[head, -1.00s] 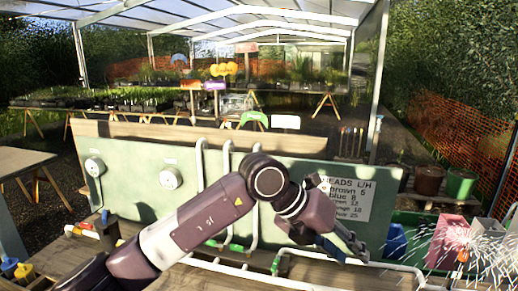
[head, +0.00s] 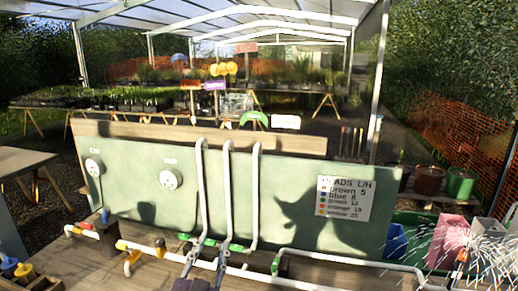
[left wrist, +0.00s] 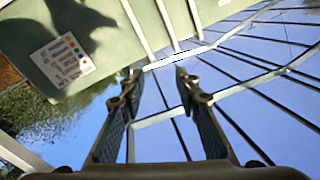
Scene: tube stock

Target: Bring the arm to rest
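My left gripper (head: 207,262) shows at the bottom edge of the head view, left of centre, with its fingers apart and pointing up the picture. Its fingers overlap the white pipework (head: 201,190) in the picture; I cannot tell how far apart they are in depth. In the left wrist view the gripper (left wrist: 158,80) is open, with both fingers apart and nothing held between them. The rest of the left arm is almost all below the head view. My right gripper is not in view.
A green panel (head: 270,190) with a white lettered sign (head: 345,198) stands behind the wooden bench. White pipes run along the bench. Dark holders (head: 107,230) are at the left; a spraying water jet and coloured bins (head: 450,235) are at the right.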

